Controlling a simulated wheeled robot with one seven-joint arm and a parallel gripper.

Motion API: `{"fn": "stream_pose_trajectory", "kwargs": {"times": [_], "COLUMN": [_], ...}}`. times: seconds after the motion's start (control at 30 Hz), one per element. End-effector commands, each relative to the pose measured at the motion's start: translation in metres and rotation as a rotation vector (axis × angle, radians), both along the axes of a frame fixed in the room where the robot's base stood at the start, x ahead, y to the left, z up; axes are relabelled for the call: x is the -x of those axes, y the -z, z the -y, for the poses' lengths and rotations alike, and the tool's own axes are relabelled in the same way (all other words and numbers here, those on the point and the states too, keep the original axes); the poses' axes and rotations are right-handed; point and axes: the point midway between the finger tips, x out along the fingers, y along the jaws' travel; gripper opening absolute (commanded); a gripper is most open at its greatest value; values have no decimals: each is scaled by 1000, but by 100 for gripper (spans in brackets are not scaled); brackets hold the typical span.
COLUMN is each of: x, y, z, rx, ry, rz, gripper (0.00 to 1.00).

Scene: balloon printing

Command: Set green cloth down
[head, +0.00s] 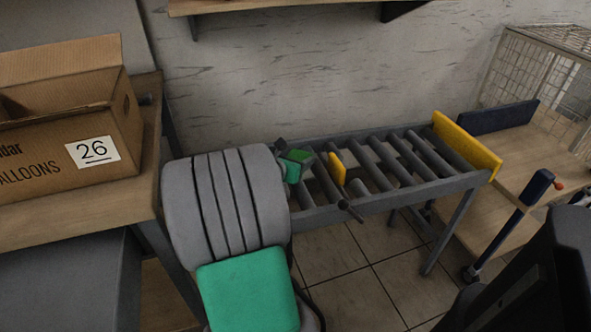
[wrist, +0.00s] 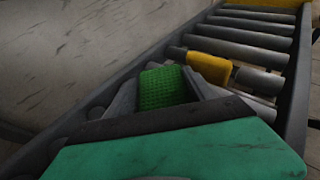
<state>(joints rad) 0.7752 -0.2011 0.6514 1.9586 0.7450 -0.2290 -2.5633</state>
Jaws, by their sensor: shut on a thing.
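My gripper (head: 296,158) is over the left end of the roller conveyor (head: 322,216), partly hidden behind my own arm in the head view. In the wrist view, my gripper (wrist: 162,84) has its two grey fingers closed on the green cloth (wrist: 163,89), which looks like a small textured block between them. The green cloth (head: 298,155) shows as a small green patch in the head view. I cannot tell whether it touches the rollers or hangs just above them.
A yellow piece (head: 336,168) stands on the conveyor just right of the gripper; it also shows in the wrist view (wrist: 208,67). A yellow end plate (head: 466,146) closes the conveyor's right end. Bare rollers lie between. A balloon carton (head: 60,125) stands on the left table.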

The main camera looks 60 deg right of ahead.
Motion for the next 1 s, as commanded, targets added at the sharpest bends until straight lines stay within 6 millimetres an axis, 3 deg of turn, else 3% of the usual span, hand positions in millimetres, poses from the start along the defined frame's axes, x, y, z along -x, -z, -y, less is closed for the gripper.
{"fn": "stream_pose_trajectory", "kwargs": {"times": [0.03, 0.1, 0.5, 0.53, 0.8, 1.0], "x": [-1, -1, 0, 0, 0, 0], "y": [19, 29, 31, 31, 31, 31], "z": [-1, -1, -1, -1, -1, -2], "rx": [-4, -3, -2, -2, -2, -2], "ry": [-2, -2, -1, -1, 0, 0], "rz": [-3, -2, -2, -2, -1, -1], "gripper": [24, 24, 24, 64, 85, 85]}}
